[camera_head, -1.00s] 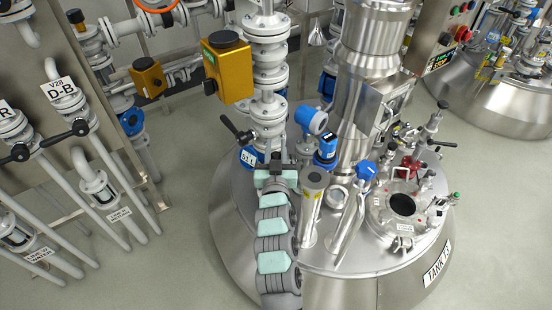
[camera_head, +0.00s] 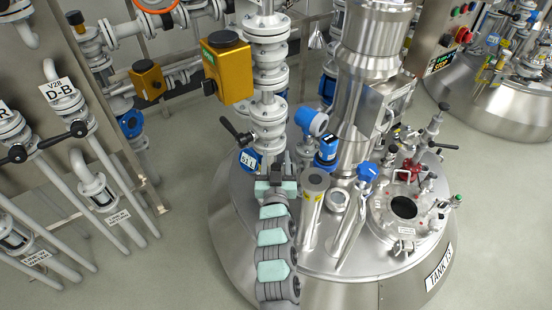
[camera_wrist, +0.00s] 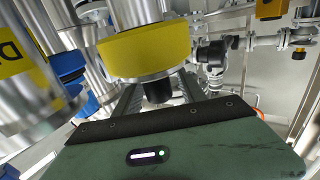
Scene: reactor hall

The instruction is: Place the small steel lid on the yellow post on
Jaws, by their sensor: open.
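In the wrist view a yellow cylinder (camera_wrist: 145,52) hangs from the top of the picture, the yellow post by its look. A thin steel rim (camera_wrist: 150,74), likely the small steel lid, lies against its end, with a black knob (camera_wrist: 157,93) sticking out. My gripper (camera_wrist: 168,98) is open, with a finger on either side of the knob; whether they touch it I cannot tell. In the head view my gripper (camera_head: 275,170) is over the left part of the tank top, in front of the white valve column. The lid and yellow post are not clear there.
An orange valve box (camera_head: 228,70) sits above left.

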